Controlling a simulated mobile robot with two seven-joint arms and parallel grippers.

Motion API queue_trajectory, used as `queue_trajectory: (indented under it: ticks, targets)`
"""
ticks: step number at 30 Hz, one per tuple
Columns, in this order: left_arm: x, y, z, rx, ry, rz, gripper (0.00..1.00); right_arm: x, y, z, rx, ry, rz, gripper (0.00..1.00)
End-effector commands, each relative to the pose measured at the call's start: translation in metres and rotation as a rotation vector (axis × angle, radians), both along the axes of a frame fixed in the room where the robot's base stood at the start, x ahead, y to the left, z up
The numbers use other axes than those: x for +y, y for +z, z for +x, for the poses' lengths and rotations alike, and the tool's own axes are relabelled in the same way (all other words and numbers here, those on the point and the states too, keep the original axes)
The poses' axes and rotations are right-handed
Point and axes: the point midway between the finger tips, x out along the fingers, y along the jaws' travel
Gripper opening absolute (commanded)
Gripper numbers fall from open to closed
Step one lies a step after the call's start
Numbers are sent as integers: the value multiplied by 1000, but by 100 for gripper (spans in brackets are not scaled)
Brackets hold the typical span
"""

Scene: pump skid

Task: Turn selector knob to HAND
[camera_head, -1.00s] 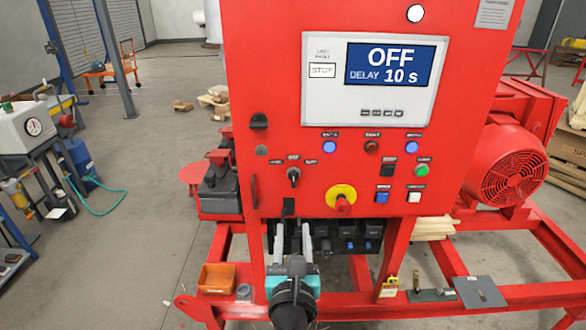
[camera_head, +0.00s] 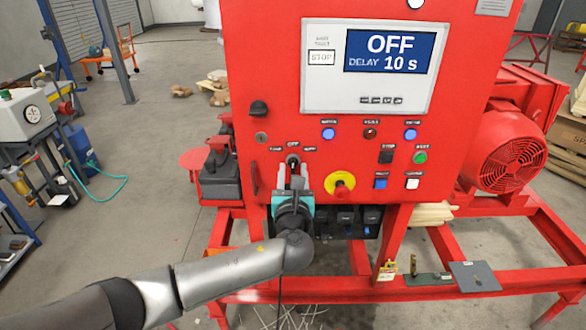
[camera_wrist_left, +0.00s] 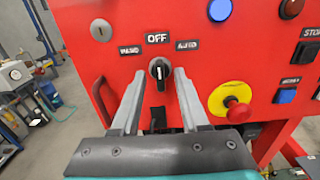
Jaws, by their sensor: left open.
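The black selector knob (camera_wrist_left: 160,71) is on the red panel (camera_wrist_left: 210,70), with labels HAND on the left, OFF above and AUTO on the right. Its white mark points up, about at OFF. In the head view the knob (camera_head: 293,160) shows just above my left gripper (camera_head: 292,178). In the left wrist view my left gripper (camera_wrist_left: 157,92) is open. Its two grey fingers point at the panel, one on each side below the knob, and seem apart from it. My right gripper is not in view.
A red emergency button on a yellow disc (camera_head: 341,184) sits right of the knob. A red door handle (camera_wrist_left: 103,100) is to the left. The screen (camera_head: 389,52) reads OFF, DELAY 10 s. Black devices (camera_head: 345,219) sit below.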

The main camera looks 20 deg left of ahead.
Motion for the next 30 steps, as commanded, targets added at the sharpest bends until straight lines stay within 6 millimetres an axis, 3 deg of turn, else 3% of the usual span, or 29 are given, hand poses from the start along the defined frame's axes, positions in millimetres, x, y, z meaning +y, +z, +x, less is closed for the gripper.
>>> queue_trajectory:
  ticks: [6, 15, 27, 30]
  targets:
    - [3, 0, 11, -1, 0, 1, 44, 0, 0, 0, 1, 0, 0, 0]
    - [4, 0, 12, 0, 0, 0, 43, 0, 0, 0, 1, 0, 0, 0]
    - [3, 0, 12, 0, 0, 0, 0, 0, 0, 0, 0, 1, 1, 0]
    - [3, 0, 12, 0, 0, 0, 0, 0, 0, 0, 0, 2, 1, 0]
